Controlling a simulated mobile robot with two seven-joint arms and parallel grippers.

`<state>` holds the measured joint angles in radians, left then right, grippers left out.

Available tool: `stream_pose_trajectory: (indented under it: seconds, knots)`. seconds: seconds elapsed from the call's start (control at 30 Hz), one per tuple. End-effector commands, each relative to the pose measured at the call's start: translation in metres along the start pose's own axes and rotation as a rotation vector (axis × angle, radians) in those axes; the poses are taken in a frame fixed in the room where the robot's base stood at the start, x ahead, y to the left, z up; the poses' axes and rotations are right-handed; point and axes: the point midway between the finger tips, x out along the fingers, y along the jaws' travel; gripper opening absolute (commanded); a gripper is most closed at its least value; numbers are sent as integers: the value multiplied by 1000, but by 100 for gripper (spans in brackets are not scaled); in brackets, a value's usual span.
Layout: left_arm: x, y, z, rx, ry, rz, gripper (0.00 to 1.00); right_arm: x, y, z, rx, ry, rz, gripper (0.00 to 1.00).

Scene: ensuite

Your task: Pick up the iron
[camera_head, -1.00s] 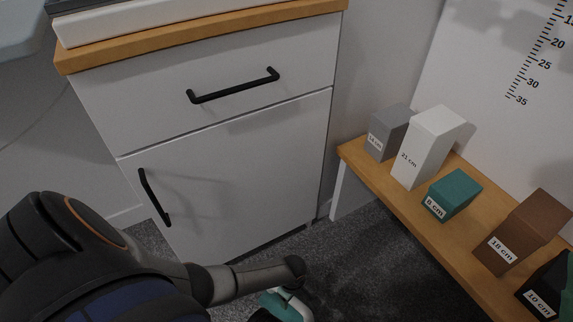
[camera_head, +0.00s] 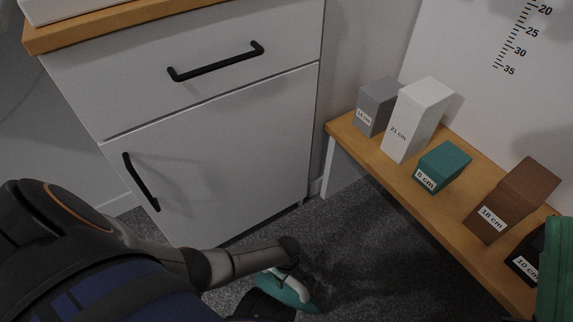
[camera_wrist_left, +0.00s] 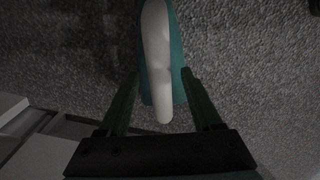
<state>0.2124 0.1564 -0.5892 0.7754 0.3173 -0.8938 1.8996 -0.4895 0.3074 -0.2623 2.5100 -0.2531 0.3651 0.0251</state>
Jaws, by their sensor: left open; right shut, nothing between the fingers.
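The iron (camera_head: 297,289), teal with a white handle, is low down over the grey carpet, partly hidden by my left arm. In the left wrist view its white handle (camera_wrist_left: 155,55) and teal body run lengthwise between the fingers of my left gripper (camera_wrist_left: 160,75). That gripper is open, with one finger on each side of the iron. Whether the fingers touch it I cannot tell. My right gripper (camera_head: 556,268), green, is shut and empty at the right edge of the head view, in front of the bench end.
A white cabinet (camera_head: 225,150) with black handles stands behind my left arm. A wooden bench (camera_head: 400,180) on the right bears several labelled blocks, including a white one (camera_head: 412,125) and a teal one (camera_head: 443,165). Dark carpet (camera_head: 350,240) lies open between them.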

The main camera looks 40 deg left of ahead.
Motion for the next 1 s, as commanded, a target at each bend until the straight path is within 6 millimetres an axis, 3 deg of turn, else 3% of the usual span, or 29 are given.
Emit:
stream_pose_trajectory:
  seconds: [0.2, 0.8, 1.0]
  knots:
    - [0, 0, 0, 0, 0, 0, 66, 0, 0, 0, -1, 0, -1, 0]
    - [0, 0, 0, 0, 0, 0, 0, 0, 0, 0, 2, 0, 1, 0]
    - [0, 0, 0, 0, 0, -1, 0, 0, 0, 0, 4, 1, 5, 0]
